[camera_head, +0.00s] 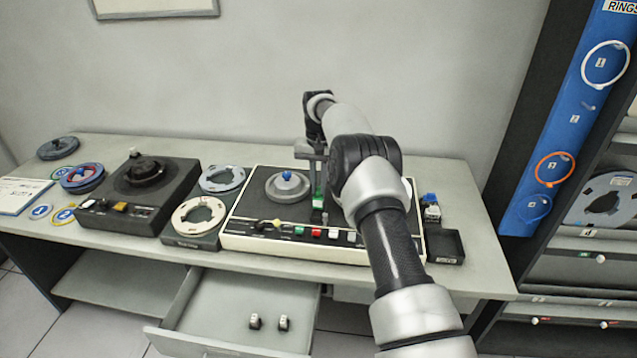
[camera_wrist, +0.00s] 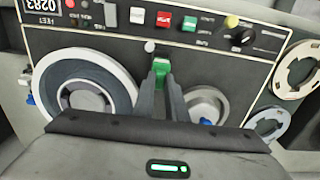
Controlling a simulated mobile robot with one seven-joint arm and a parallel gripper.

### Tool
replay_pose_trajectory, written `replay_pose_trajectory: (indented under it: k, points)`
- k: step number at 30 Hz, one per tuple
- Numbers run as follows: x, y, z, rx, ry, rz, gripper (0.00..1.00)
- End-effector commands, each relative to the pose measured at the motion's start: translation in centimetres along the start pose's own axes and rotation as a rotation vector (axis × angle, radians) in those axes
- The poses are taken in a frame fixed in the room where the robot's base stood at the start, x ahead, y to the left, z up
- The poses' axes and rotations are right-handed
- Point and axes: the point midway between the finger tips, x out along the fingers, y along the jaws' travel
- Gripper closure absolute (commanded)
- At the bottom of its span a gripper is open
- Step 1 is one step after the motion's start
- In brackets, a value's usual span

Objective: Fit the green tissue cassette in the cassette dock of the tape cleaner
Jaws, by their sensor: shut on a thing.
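The tape cleaner (camera_head: 247,208) is a wide machine with a cream rim, dark deck and a row of coloured buttons. Its face fills much of the wrist view (camera_wrist: 118,46), appearing upside down. My gripper (camera_head: 318,190) points down between the two reels, shut on the green tissue cassette (camera_head: 318,201). In the wrist view the cassette (camera_wrist: 161,66) shows at the fingertips (camera_wrist: 162,80), close to the deck near the button row. The fingers hide the dock and the cassette's lower part, so I cannot tell whether it is seated.
A grey hub with a blue knob (camera_head: 287,185) sits on the cleaner's left; a full reel (camera_wrist: 84,90) also shows. A dark tape unit (camera_head: 140,190) and loose reels (camera_head: 198,216) stand left. A small black tray (camera_head: 446,246) is at right. The drawer (camera_head: 235,325) stands open below.

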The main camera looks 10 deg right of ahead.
Motion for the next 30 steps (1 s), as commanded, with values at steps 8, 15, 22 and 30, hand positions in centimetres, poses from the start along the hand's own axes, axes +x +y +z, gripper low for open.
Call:
replay_pose_trajectory:
  k: [8,15,22,30]
  points:
    - [1.81,-0.01,-0.01,0.000,0.001,-0.001,1.00]
    - [1.76,-0.01,-0.01,0.000,0.001,-0.001,1.00]
    - [1.68,-0.03,0.02,0.000,0.001,0.000,1.00]
    - [1.74,-0.04,0.03,0.000,0.001,-0.001,1.00]
